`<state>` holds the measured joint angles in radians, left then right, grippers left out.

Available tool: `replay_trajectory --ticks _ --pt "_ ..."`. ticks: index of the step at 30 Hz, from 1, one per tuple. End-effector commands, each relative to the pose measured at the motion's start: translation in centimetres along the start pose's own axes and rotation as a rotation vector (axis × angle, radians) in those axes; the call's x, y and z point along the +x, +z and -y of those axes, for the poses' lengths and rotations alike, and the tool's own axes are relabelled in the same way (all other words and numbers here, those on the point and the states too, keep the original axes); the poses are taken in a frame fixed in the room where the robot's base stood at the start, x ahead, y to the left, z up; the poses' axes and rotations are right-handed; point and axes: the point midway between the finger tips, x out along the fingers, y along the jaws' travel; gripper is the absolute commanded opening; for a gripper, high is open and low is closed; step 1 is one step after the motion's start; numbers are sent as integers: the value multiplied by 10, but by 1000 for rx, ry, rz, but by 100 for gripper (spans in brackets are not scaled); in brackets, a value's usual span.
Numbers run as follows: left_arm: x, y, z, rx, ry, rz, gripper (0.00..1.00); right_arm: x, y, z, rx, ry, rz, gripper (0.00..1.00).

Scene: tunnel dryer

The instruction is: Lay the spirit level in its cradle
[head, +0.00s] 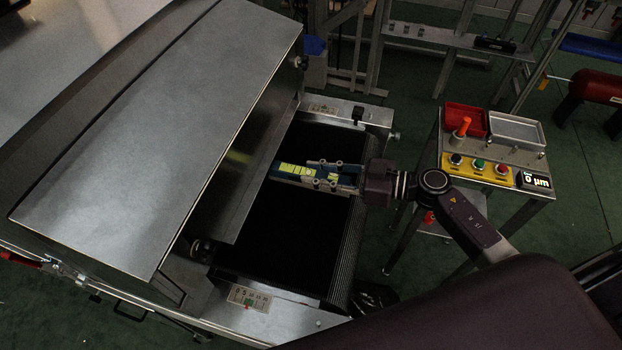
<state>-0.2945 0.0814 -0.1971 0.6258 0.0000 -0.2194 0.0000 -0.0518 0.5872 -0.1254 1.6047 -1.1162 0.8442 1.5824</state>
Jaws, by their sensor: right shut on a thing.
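My right gripper (322,174) reaches in from the right over the dark conveyor belt (290,225) at the dryer's mouth. It is shut on the spirit level (291,169), a slim bar with yellow-green and pale faces and some blue. The level points left toward the hood's lower edge, and its far end lies close to that edge. I cannot tell whether it touches the belt. The fingers cover part of the level. I cannot make out the cradle for certain. My left gripper is not in view.
The metal dryer hood (170,120) fills the left. A small table (520,163) at right bears a red tray (466,119), a grey tray (516,131), a yellow button box (477,167) and a display (533,182). A metal rail (450,40) with small fittings stands behind.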

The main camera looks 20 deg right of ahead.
Motion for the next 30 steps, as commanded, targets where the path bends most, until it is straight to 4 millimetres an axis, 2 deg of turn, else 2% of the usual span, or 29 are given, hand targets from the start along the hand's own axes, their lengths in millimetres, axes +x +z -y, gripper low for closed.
replay_trajectory --ticks 3,6,9,22,23,27,30 --pt "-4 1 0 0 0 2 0 17 -9 0 -3 -2 -10 0" --pt "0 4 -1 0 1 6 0 17 15 0 4 1 -6 0" --pt "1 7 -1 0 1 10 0 19 26 0 1 0 -7 0" --pt "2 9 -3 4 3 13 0 19 33 0 -2 -1 -5 0" --pt "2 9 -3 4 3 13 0 18 35 1 -1 -2 0 25" --pt "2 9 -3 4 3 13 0 18 35 1 -1 -2 0 40" --pt "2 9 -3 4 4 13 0 18 35 1 -1 -2 0 40"
